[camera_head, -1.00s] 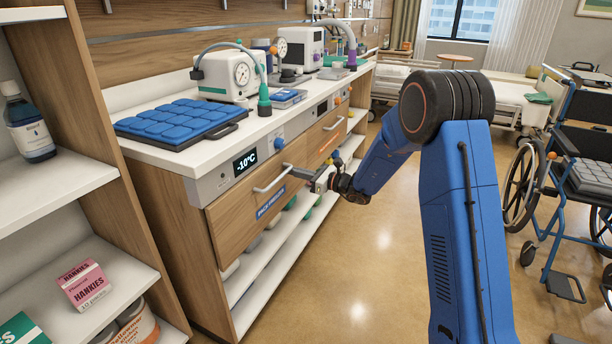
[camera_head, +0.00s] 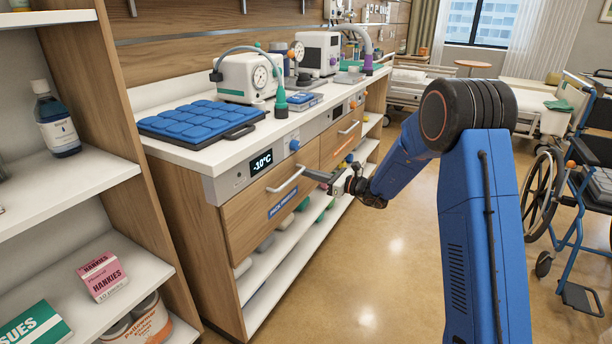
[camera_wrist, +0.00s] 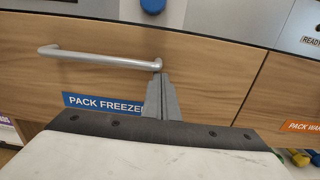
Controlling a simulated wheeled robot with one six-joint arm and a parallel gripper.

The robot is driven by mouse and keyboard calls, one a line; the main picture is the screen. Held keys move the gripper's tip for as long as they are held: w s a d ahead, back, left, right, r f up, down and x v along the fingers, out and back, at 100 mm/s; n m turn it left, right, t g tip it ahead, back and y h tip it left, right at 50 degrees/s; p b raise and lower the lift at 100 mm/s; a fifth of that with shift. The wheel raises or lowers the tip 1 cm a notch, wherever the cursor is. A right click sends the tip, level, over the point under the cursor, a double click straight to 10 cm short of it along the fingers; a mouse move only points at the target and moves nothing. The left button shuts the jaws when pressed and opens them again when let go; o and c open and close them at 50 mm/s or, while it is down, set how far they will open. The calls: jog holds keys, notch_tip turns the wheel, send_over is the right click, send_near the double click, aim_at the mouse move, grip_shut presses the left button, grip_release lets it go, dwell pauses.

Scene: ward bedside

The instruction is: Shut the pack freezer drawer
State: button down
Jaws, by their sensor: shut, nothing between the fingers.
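The pack freezer drawer (camera_head: 245,215) has a wooden front, a silver bar handle (camera_head: 287,180) and a blue label (camera_head: 284,202). Its front looks flush or nearly flush with the cabinet; a small gap cannot be ruled out. My gripper (camera_head: 310,174) is shut and empty, its fingers pointing at the drawer front near the handle's right end. In the wrist view the fingertips (camera_wrist: 160,78) show just below and beside the right end of the handle (camera_wrist: 100,57). Whether they touch the front cannot be told. The fingers hide the end of the label (camera_wrist: 103,103).
A panel above the drawer has a -10°C display (camera_head: 261,162) and a blue knob (camera_head: 294,145). A neighbouring drawer (camera_head: 342,138) with an orange label is at right. A blue pack tray (camera_head: 200,122) stands on the counter. A wheelchair (camera_head: 560,210) is at right; floor between is clear.

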jog(key=v, duration=1.1)
jog(key=s+a+r+n+g+h, duration=0.15)
jog(key=s+r+n+g, duration=0.4)
jog(key=s, duration=0.95)
jog(key=s+r+n+g+h, duration=0.25)
jog(key=s+n, duration=0.55)
jog(key=s, duration=0.7)
jog(key=s+d+f+n+t+h, duration=0.1)
jog(key=s+d+n+t+h, duration=0.1)
jog(key=s+d+n+h, duration=0.3)
jog(key=s+d+f+n+t+h, duration=0.1)
jog(key=s+d+n+h, duration=0.4)
jog(key=s+d, duration=0.8)
jog(key=s+h, duration=0.1)
jog(key=s, duration=0.2)
jog(key=shift+s+d+t+h, duration=0.2)
jog(key=shift+d+t+h, duration=0.1)
jog(key=shift+d+t, duration=0.1)
